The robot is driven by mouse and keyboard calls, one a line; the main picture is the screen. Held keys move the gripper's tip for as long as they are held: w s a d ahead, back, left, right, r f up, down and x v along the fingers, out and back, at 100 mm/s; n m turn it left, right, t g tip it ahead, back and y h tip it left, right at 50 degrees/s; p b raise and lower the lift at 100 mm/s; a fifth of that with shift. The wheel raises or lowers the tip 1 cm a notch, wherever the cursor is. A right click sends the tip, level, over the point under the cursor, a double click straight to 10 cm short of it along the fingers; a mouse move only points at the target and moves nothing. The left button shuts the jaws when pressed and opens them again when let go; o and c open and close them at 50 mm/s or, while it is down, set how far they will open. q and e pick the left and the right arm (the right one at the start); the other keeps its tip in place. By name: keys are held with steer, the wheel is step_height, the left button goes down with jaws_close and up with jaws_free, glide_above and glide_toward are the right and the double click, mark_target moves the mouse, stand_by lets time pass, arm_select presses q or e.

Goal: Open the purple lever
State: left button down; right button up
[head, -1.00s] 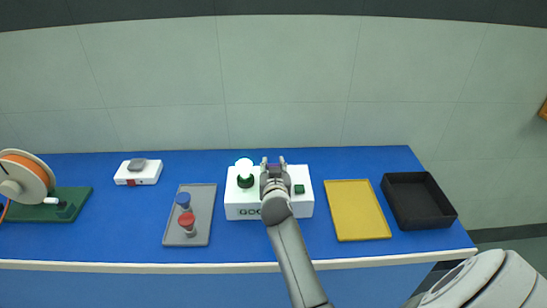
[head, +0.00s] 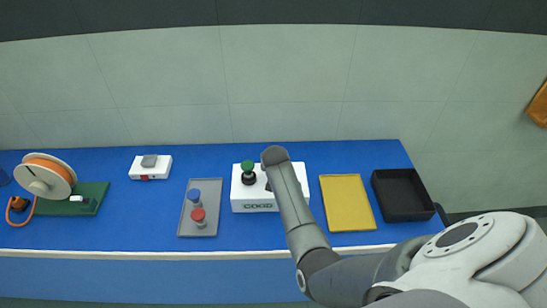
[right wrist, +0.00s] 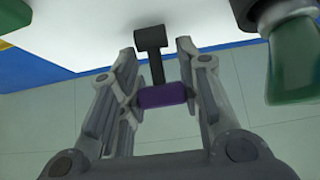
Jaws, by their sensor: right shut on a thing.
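The purple lever (right wrist: 162,95) shows in the right wrist view as a purple grip on a black stem, which runs up to a black block on a white surface. My right gripper (right wrist: 160,88) has its fingers on both sides of the purple grip and is shut on it. In the head view the white instrument box (head: 252,207) stands on the blue bench, and my right arm reaches over it. The arm hides the lever and the right gripper there. My left gripper is not in view.
A green-topped knob (head: 248,166) stands on the box, left of my arm. A grey tray (head: 208,231) with blue- and red-capped vials lies to the left. A yellow tray (head: 347,203) and a black bin (head: 403,198) lie to the right.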

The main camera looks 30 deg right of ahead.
steer(key=shift+w+d+f+g+y+p, duration=0.1)
steer(key=shift+w+d+g+y+p, duration=0.15)
steer(key=shift+g+y+p, duration=0.4)
steer(key=shift+g, duration=0.35)
steer(key=o, duration=1.1)
steer(key=shift+f, duration=0.1)
steer(key=shift+c, duration=0.2)
steer(key=v, duration=1.2)
steer(key=shift+a, duration=0.1)
